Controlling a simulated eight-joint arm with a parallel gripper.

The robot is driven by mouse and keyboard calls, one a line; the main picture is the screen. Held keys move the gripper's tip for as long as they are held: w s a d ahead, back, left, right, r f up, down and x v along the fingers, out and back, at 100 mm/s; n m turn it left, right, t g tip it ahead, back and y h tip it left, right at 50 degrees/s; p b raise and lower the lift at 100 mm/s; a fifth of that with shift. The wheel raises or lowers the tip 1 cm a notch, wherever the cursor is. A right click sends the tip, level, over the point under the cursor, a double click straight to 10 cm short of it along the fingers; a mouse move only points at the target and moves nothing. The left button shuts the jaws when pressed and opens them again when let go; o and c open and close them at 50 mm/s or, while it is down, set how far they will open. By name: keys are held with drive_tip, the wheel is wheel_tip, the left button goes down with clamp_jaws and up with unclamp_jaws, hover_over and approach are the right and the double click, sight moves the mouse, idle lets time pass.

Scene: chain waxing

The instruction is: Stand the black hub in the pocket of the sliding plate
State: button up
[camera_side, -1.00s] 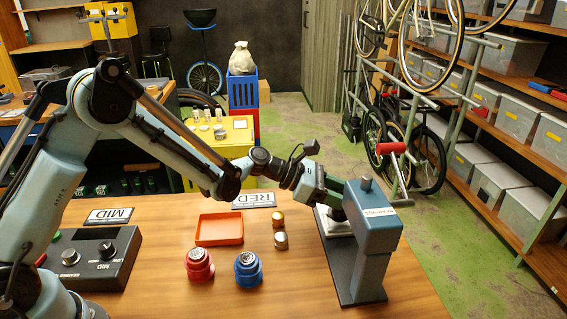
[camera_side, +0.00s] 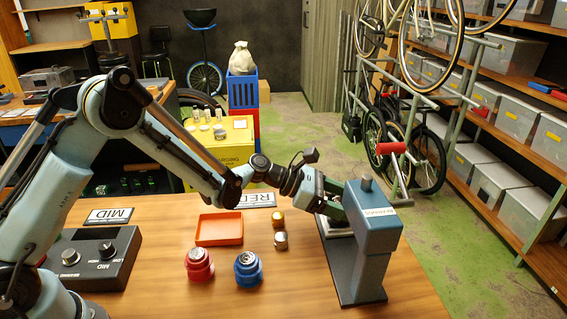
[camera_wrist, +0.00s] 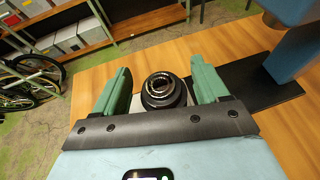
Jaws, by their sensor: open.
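The black hub (camera_wrist: 163,92) stands upright with its metal ring facing up, between the two green fingers of my gripper (camera_wrist: 161,68) in the wrist view. The fingers are open, with a gap on each side of the hub. The pale sliding plate (camera_wrist: 137,103) shows beside and beneath the hub; its pocket is hidden, so I cannot tell how the hub is seated. In the side view my gripper (camera_side: 336,207) reaches in low at the left of the blue-grey press (camera_side: 372,235). The plate (camera_side: 342,231) shows below the fingers, and the hub is mostly hidden.
The press stands on a dark base (camera_side: 340,270) close to my fingers. An orange tray (camera_side: 219,229), two small metal-capped pieces (camera_side: 280,240), a red jar (camera_side: 199,265), a blue jar (camera_side: 248,269) and a control box (camera_side: 92,257) are on the wooden table.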

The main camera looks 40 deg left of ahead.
drive_tip(key=shift+a+r, duration=0.1)
drive_tip(key=shift+r, duration=0.05)
drive_tip(key=s+a+r+m+y, duration=0.4)
drive_tip(key=s+a+m, duration=0.4)
drive_tip(key=s+m, duration=0.4)
drive_tip(key=s+a+r+m+y, duration=0.4)
drive_tip(key=s+a+m+y, duration=0.3)
drive_tip(key=s+m, duration=0.5)
drive_tip(key=a, duration=0.2)
drive_tip(key=shift+a+m, duration=0.3)
drive_tip(key=shift+m, duration=0.1)
drive_tip(key=shift+s+r, duration=0.1)
